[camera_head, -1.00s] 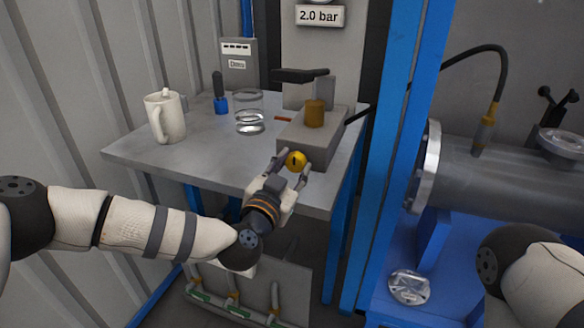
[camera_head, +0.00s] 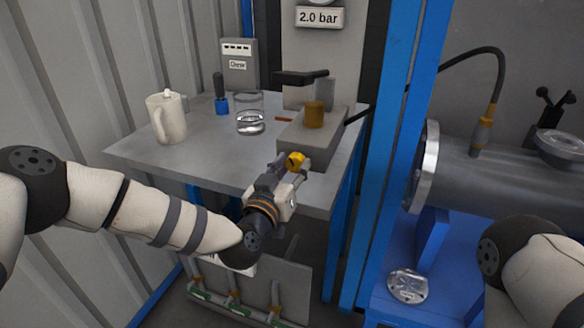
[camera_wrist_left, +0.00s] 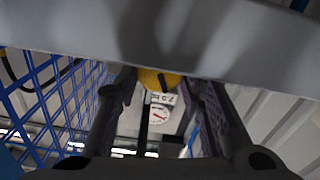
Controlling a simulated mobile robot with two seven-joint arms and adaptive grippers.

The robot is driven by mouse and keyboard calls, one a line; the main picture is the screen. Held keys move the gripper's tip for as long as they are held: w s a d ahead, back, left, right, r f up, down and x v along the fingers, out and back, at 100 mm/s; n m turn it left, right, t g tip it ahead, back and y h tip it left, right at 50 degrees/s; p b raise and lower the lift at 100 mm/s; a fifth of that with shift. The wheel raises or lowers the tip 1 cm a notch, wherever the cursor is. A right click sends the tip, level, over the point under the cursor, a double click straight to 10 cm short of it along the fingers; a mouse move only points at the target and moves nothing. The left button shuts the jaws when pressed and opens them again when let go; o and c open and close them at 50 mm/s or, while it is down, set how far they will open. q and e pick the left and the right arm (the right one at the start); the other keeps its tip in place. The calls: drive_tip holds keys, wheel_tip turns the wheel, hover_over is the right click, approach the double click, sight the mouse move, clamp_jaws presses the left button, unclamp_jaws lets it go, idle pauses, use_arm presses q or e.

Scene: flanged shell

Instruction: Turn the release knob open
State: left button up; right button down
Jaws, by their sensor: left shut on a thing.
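The yellow release knob (camera_head: 296,160) sits on the front of the grey valve block (camera_head: 310,150) at the table's front right edge. My left gripper (camera_head: 290,168) is shut on the knob, with its wrist rolled and its fingers partly covering it. In the left wrist view the knob (camera_wrist_left: 158,80) shows between the two fingertips (camera_wrist_left: 160,90), its upper part hidden behind a grey band. My right gripper is out of view; only part of that arm shows at lower right.
A blue post (camera_head: 391,150) stands right of the table.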

use_arm(q)
drive_tip(key=shift+n, duration=1)
drive_tip(key=o, duration=1.2)
drive_tip(key=shift+c, duration=0.2)
